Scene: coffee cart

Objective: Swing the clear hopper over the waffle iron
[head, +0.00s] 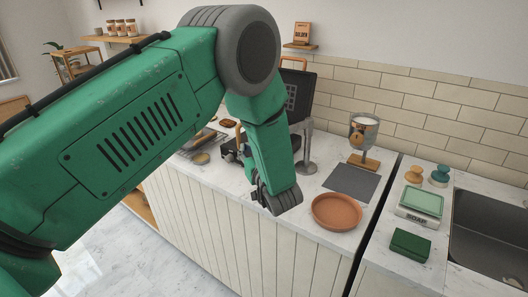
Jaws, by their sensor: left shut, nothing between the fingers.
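The clear hopper (363,133), with pale contents, stands above a small wooden block at the back of the counter, right of the waffle iron. The black waffle iron (300,97) is open with its lid raised; my left arm hides much of its base. A grey metal post (307,150) on a round foot stands between them. Whether it joins the hopper cannot be told. My left gripper (279,203) is shut and empty, pointing down near the counter's front edge, in front and left of the hopper, apart from it. My right gripper is out of view.
A terracotta dish (338,211) sits just right of my left gripper. A dark grey mat (351,182) lies behind it. A soap box (421,204), a green sponge (410,244) and a sink (490,240) are at the right, past a gap between counters.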

